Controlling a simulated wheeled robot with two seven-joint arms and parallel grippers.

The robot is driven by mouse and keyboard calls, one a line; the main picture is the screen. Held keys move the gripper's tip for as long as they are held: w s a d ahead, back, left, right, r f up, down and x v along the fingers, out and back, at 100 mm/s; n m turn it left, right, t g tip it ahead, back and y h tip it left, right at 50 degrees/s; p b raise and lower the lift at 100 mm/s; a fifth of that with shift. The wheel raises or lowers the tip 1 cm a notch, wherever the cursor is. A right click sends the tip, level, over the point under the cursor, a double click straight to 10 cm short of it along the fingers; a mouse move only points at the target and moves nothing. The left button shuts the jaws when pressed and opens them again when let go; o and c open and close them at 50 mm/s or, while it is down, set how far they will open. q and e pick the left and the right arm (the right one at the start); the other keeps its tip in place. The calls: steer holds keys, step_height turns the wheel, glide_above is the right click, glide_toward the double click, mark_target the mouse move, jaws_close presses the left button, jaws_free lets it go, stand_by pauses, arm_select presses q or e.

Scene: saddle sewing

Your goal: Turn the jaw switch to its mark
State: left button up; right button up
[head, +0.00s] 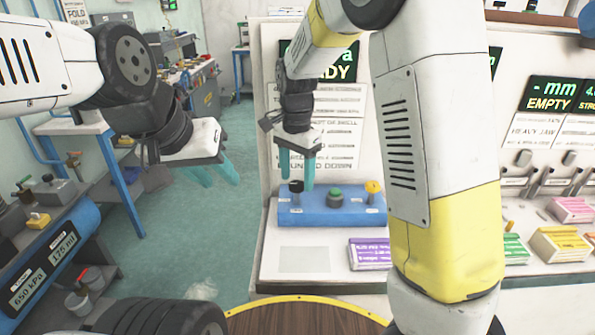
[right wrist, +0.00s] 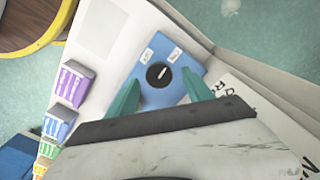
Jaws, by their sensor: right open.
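The jaw switch is a black round knob (right wrist: 160,75) with a white pointer line, on a blue control box (head: 330,213). In the right wrist view the pointer tilts slightly right of straight up, and two small white labels sit above the knob. My right gripper (head: 296,174) is open above the box's left end. Its teal fingers stand on either side of the knob in the right wrist view, with gaps; contact is not visible. In the head view the knob (head: 296,187) is partly hidden by a finger. My left gripper (head: 214,172) is open and empty, away to the left.
A green button (head: 335,195) and a yellow knob (head: 373,187) sit further right on the box. A purple block (head: 369,254) lies in front. Coloured blocks and a lever panel are at right; a blue-edged bench (head: 50,245) is at left.

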steer(key=shift+f, duration=0.7)
jaws_close()
